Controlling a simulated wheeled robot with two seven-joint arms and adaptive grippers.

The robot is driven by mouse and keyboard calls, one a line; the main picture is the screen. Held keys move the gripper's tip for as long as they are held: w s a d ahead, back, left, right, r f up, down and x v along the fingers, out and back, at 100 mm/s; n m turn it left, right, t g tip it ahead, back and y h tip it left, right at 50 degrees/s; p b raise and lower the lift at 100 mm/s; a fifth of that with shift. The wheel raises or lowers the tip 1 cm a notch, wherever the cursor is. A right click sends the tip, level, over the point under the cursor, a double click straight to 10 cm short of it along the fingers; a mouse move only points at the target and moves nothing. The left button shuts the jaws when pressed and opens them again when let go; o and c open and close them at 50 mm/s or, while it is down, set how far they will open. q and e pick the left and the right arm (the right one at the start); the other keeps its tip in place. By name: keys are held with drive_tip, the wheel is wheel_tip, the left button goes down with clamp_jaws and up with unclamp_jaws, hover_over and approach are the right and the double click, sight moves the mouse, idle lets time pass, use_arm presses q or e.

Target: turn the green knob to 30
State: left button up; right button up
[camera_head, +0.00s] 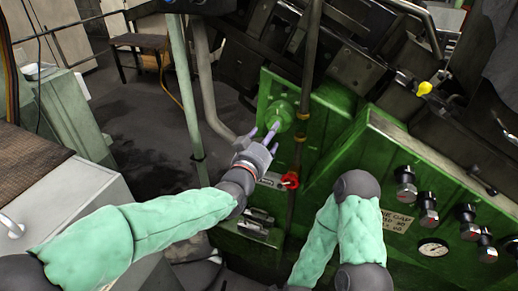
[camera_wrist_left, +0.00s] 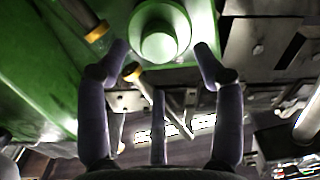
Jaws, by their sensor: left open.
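The green knob (camera_head: 281,115) is a round green disc on the front of the green machine housing, in the upper middle of the head view. In the left wrist view the knob (camera_wrist_left: 160,38) is a round green boss at top centre. My left gripper (camera_head: 264,138) is open in front of and slightly below the knob. In the wrist view the fingertips of the left gripper (camera_wrist_left: 163,55) are on either side of the knob, with a gap visible; contact cannot be told. No scale marking is readable. My right arm shows at lower right, but its gripper is out of view.
Several black knobs and a pressure gauge (camera_head: 432,248) are on the right panel. A grey cabinet (camera_head: 62,215) is at left.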

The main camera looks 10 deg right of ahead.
use_arm(q)
drive_tip(key=v, duration=0.6)
drive_tip(key=shift+s, duration=0.1)
idle(0.4)
